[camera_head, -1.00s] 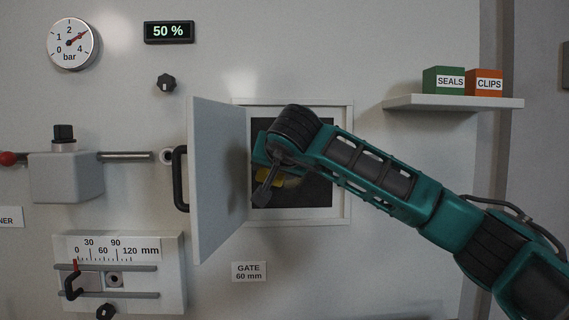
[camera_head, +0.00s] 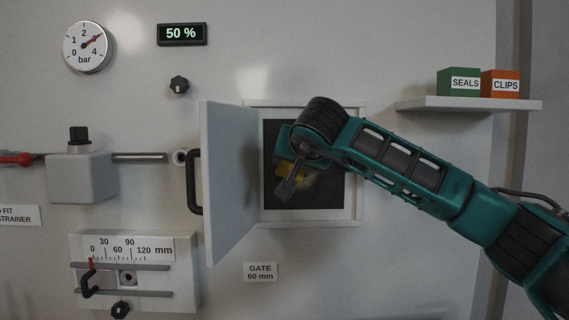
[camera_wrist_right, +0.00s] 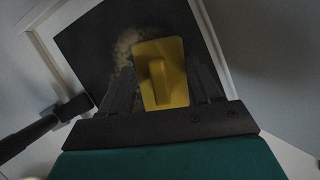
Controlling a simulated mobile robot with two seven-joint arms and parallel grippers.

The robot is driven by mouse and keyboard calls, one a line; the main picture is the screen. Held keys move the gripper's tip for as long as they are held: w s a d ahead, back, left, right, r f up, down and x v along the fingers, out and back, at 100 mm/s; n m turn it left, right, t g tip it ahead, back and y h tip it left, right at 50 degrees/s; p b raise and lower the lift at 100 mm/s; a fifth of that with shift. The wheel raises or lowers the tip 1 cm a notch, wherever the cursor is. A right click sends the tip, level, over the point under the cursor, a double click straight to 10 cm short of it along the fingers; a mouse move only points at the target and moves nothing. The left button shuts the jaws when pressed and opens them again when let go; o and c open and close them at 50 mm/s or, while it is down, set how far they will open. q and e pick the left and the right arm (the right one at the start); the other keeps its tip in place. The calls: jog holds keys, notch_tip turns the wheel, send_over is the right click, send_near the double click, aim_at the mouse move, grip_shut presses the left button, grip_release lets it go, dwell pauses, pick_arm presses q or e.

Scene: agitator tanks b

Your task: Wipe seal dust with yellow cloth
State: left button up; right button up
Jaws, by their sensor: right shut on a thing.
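The yellow cloth (camera_wrist_right: 173,60) is a small pad with a raised grip, held between the fingers of my right gripper (camera_wrist_right: 160,88). In the head view the cloth (camera_head: 289,170) shows partly behind my right gripper (camera_head: 287,184), at the opening in the wall. A patch of pale dust (camera_wrist_right: 126,46) lies on the dark panel (camera_wrist_right: 88,42) inside the white frame, beside and partly behind the cloth. Whether the cloth touches the panel cannot be told. My left gripper is not in view.
The hatch door (camera_head: 228,185) stands open left of the opening, with a black handle (camera_head: 194,182). A shelf (camera_head: 468,104) with a green SEALS box (camera_head: 458,83) and an orange CLIPS box (camera_head: 500,84) is at the right. A gauge slide (camera_head: 135,266) sits lower left.

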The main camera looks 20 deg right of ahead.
jog(key=shift+s+d, duration=0.15)
jog(key=shift+d, duration=0.2)
jog(key=s+d, duration=0.1)
jog(key=d, duration=0.6)
jog(key=shift+s+d, duration=0.15)
jog(key=shift+s, duration=0.2)
jog(key=shift+s, duration=0.1)
jog(key=shift+s+a+b, duration=0.3)
jog(key=shift+s+b, duration=0.15)
jog(key=shift+s, duration=0.45)
jog(key=shift+s+a+b, duration=0.3)
jog(key=shift+s+b, duration=0.15)
jog(key=shift+s, duration=0.45)
jog(key=shift+s+a+b, duration=0.3)
jog(key=shift+s+b, duration=0.15)
jog(key=shift+s, duration=0.45)
